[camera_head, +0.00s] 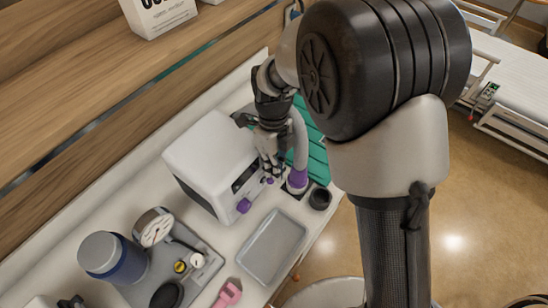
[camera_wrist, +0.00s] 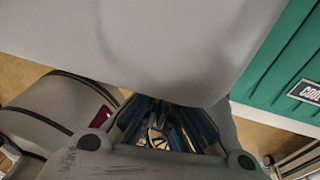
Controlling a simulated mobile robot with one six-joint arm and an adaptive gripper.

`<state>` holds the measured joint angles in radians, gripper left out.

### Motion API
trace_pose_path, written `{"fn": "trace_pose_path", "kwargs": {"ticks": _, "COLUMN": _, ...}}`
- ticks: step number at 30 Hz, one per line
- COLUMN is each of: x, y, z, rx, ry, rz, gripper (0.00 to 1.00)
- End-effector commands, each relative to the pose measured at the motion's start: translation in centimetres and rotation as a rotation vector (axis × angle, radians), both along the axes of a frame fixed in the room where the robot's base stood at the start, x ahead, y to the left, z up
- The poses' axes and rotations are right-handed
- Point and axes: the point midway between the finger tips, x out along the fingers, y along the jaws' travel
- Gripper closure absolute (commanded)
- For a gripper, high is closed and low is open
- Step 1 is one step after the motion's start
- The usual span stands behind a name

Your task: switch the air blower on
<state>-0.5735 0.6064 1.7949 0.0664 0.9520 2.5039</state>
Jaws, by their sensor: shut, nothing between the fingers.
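The air blower is a white box (camera_head: 205,160) on the counter, with a dark panel and purple knobs on its front; one purple knob (camera_head: 243,206) is clear to see. My gripper (camera_head: 270,176) is shut and empty, pointing down close in front of the panel's right part. A small purple part shows beside the fingertips; I cannot tell whether they touch it. In the wrist view, a pale surface, probably the blower's housing (camera_wrist: 150,45), fills the top, and my fingers (camera_wrist: 165,135) are below it. The panel's switch is not visible there.
A grey hose with a purple end (camera_head: 297,178) stands right of the gripper, near a dark cup (camera_head: 320,198). A teal ribbed thing (camera_head: 314,150) lies behind. A grey tray (camera_head: 272,247) is in front. A blue-grey canister (camera_head: 113,258) and a pink item (camera_head: 227,295) are left.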

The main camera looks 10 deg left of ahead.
Motion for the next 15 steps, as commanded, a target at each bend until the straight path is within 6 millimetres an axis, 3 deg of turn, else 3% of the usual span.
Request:
{"fn": "trace_pose_path", "kwargs": {"ticks": 4, "x": -0.18, "y": -0.05, "z": -0.85, "rx": 0.001, "ry": 0.000, "rz": 0.000, "gripper": 1.00}}
{"fn": "trace_pose_path", "kwargs": {"ticks": 15, "x": -0.20, "y": -0.07, "z": -0.92, "rx": 0.001, "ry": 0.000, "rz": 0.000, "gripper": 1.00}}
